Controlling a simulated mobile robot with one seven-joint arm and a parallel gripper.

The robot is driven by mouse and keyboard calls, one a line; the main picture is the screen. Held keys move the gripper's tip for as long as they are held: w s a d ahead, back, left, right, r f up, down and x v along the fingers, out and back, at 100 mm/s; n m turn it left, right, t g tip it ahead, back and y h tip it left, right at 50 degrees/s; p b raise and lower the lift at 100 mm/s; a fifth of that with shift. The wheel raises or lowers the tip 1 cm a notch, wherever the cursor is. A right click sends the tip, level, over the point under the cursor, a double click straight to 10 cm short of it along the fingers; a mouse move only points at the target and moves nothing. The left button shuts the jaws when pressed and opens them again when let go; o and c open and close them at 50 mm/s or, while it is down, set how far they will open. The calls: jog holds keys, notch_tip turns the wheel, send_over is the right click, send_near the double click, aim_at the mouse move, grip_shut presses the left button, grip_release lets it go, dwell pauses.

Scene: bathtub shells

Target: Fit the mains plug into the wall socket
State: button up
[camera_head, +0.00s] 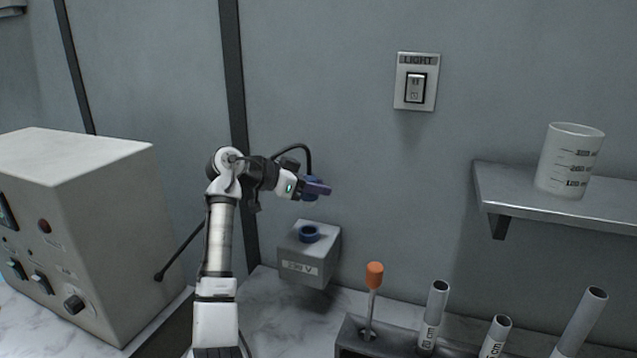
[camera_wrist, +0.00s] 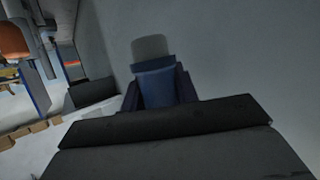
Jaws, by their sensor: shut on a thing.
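My gripper (camera_head: 318,188) is shut on the blue mains plug (camera_head: 309,193) in the head view. The plug shows as a blue body with a grey end in the wrist view (camera_wrist: 160,86), between the dark jaws. The wall socket (camera_head: 312,263) is a grey box on the wall marked 230 V, with a round blue ring (camera_head: 309,233) on its top face. The gripper and plug are above the socket, with a clear gap between plug and ring. The plug's lower end is too small to make out.
A large white control box (camera_head: 80,215) stands at left. An orange-handled tool (camera_head: 374,275) and several grey tubes (camera_head: 433,315) stand in a rack at front right. A shelf (camera_head: 560,195) with a beaker (camera_head: 568,160) is at right. A light switch (camera_head: 416,82) is on the wall.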

jog(key=shift+s+a+r, duration=0.1)
jog(key=shift+r, duration=0.05)
jog(key=shift+f+b, duration=1.55)
jog(key=shift+f, duration=1.4)
jog(key=shift+f+b, duration=0.7)
jog(key=shift+f, duration=0.75)
jog(key=o, duration=1.1)
jog(key=shift+c, duration=0.2)
jog(key=b+v, duration=0.3)
jog(key=v, duration=1.1)
jog(key=shift+b, duration=0.4)
jog(key=shift+s+f, duration=0.1)
jog(key=shift+f, duration=0.05)
